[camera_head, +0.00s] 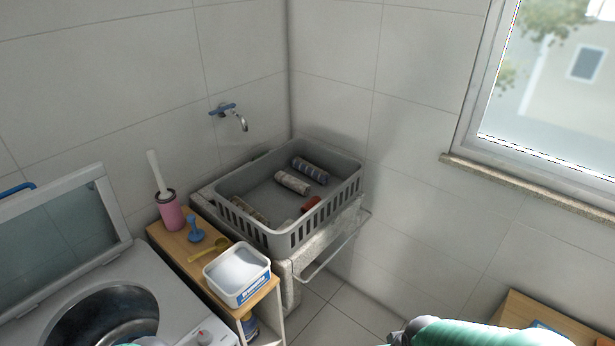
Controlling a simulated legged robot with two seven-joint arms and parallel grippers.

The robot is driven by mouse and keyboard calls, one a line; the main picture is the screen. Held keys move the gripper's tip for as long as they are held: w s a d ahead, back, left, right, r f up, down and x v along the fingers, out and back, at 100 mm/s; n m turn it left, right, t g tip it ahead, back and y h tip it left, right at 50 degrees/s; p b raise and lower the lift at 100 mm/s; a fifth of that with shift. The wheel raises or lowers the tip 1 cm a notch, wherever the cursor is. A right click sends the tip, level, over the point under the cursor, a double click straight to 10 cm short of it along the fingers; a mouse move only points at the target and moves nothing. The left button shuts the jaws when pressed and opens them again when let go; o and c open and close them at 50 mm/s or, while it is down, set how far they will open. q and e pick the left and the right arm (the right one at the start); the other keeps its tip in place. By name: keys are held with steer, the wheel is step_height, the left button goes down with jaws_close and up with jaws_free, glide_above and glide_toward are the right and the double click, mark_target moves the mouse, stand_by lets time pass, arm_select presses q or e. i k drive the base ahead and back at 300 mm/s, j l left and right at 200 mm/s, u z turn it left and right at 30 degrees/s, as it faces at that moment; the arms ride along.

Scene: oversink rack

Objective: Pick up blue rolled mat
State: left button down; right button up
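A bluish, patterned rolled mat (310,170) lies in the grey slatted basket (283,241), toward its back right side. A paler grey-pink roll (292,183) lies just in front of it, roughly parallel. A brownish roll (249,210) lies at the basket's left side, partly hidden by the front wall. A small red item (310,204) lies near the right front wall. A teal part of my own arm shows at the bottom right edge, and a sliver of teal at the bottom left. Neither gripper's fingers can be seen.
The basket rests on a stone sink (343,225) in the corner, under a wall tap (229,115). A wooden shelf (178,243) holds a pink brush holder (171,215), a blue item (195,230), a yellow scoop (209,249) and a white tub (238,273). A washing machine (172,290) stands left.

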mark_target(324, 178)
steer(key=u, duration=0.25)
steer(key=i+l+u, duration=0.1)
steer(key=l+u, duration=0.45)
steer(key=u, duration=0.2)
steer(key=l+u, duration=0.35)
steer(key=i, duration=0.05)
